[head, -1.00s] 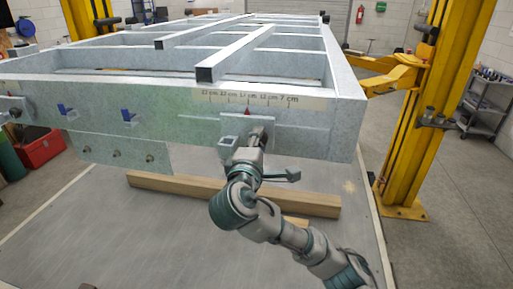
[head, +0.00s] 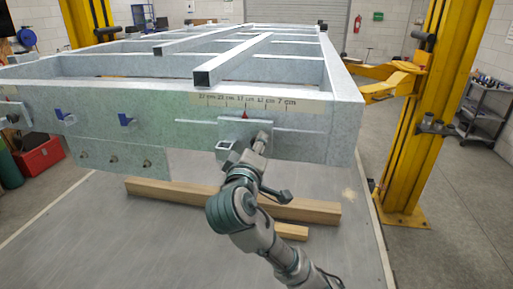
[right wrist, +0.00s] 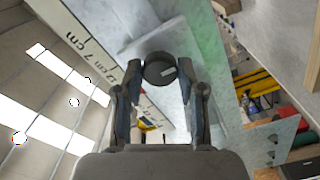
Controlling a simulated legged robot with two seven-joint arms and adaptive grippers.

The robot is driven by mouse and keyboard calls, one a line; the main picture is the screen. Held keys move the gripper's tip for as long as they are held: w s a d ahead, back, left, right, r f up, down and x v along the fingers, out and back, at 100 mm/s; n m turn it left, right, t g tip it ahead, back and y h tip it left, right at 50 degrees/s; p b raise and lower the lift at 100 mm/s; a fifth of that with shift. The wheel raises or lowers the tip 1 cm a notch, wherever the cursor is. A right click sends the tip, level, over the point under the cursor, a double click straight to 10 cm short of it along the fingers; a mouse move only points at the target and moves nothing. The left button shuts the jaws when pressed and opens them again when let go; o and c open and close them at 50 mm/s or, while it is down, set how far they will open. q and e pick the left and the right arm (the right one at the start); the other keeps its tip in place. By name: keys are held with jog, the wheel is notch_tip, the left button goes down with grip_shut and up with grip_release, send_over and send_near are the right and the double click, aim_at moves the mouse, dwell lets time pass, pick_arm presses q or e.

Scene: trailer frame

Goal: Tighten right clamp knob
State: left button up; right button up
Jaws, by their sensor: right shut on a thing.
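The right clamp (head: 231,135) is a plate with a short square tube on the front beam of the grey metal frame (head: 310,143). A red pointer sits above it, under a centimetre scale strip (head: 262,103). The dark round clamp knob (right wrist: 159,70) shows in the right wrist view between the fingertips, with a light mark on its face. My right gripper (head: 262,139) is shut on this knob; in the right wrist view its two fingers (right wrist: 161,88) flank it. In the head view the gripper largely hides the knob. My left gripper is not in view.
Another clamp (head: 12,116) with a dark knob is at the frame's left end. Blue brackets (head: 126,120) are on the front beam. A yellow lift post (head: 410,150) stands at the right. The floor in front is open.

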jog(key=shift+w+f, duration=0.1)
jog(key=shift+f, duration=0.25)
jog(key=o, duration=1.1)
jog(key=shift+o, duration=0.2)
jog(key=shift+a+r, duration=0.1)
jog(key=s+a, duration=0.2)
jog(key=s, duration=0.9)
jog(key=shift+s+a, duration=0.3)
